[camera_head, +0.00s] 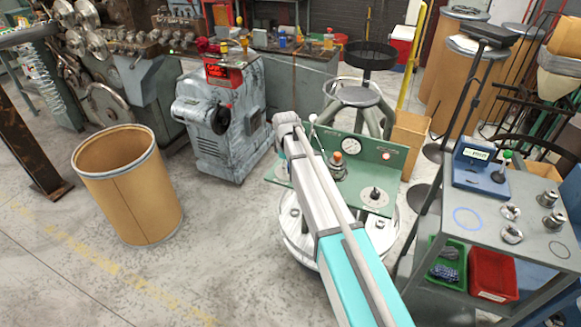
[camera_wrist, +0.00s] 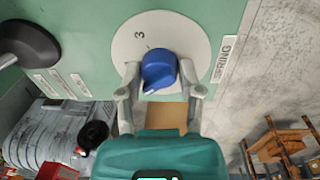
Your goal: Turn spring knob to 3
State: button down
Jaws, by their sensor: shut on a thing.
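The spring knob (camera_wrist: 158,63) is blue and sits on a round white dial plate (camera_wrist: 190,33) on a green panel (camera_wrist: 85,20). The SPRING label is beside the dial at the right, and a "3" is printed on the dial up and left of the knob. A small white mark shows at the knob's lower left edge, away from the "3". My gripper (camera_wrist: 159,74) has one finger on each side of the knob and is shut on it. In the head view, my arm hides the knob and fingers.
The green panel in the head view (camera_head: 377,157) carries an orange-topped knob (camera_head: 337,157), a gauge and another white dial (camera_head: 375,198). A grey table (camera_head: 480,215) is at the right; a brown drum (camera_head: 128,185) stands left.

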jog(key=shift+s+a, duration=0.2)
jog(key=shift+a, duration=0.05)
dwell(0.5)
jog(key=shift+c, duration=2.2)
grip_release()
jog(key=shift+o, duration=0.9)
jog(key=shift+w+d, duration=0.1)
